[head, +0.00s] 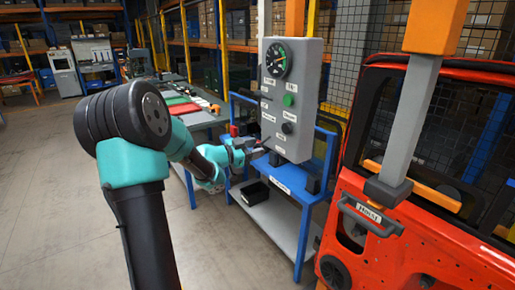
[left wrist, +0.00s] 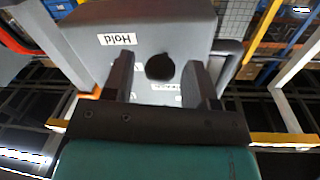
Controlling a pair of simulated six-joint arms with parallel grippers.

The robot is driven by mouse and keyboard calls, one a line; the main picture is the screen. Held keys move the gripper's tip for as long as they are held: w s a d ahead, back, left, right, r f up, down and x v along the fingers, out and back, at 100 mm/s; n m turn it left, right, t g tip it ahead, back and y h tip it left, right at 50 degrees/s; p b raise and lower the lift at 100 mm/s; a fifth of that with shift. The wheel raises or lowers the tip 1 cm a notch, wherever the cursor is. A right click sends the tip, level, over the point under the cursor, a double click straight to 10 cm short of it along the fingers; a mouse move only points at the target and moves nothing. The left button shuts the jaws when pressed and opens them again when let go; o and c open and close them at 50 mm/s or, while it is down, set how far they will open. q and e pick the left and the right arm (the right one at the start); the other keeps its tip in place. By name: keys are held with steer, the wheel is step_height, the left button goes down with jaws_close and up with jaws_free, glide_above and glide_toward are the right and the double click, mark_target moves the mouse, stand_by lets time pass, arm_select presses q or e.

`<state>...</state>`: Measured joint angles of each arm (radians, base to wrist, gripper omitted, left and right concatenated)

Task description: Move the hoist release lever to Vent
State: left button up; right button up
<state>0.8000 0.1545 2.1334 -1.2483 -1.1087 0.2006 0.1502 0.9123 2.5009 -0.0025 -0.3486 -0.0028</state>
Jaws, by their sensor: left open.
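A grey control box (head: 292,100) stands upright on a blue stand in the head view. It carries a round gauge (head: 277,61), a green button (head: 289,100), a black knob (head: 287,128) and several small white labels, mostly unreadable. My left gripper (head: 262,144) is open at the box's lower left. In the left wrist view, my left gripper (left wrist: 158,64) has its fingers apart on either side of a round black knob (left wrist: 160,67), which may be the lever's end. I cannot tell if they touch it. An upside-down "Hold" label (left wrist: 117,39) is beside it. My right gripper is out of view.
A red vehicle door (head: 430,240) hangs on the right from a grey post (head: 411,120), with a labelled grey handle (head: 369,215). The blue stand (head: 300,195) has a lower shelf with a black bin (head: 255,192). A workbench (head: 195,113) lies behind. The floor at left is open.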

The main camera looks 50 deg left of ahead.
arm_select(q)
steer(key=shift+w+d, duration=0.15)
steer(key=shift+w, duration=0.45)
steer(key=shift+c, duration=0.5)
jaws_close()
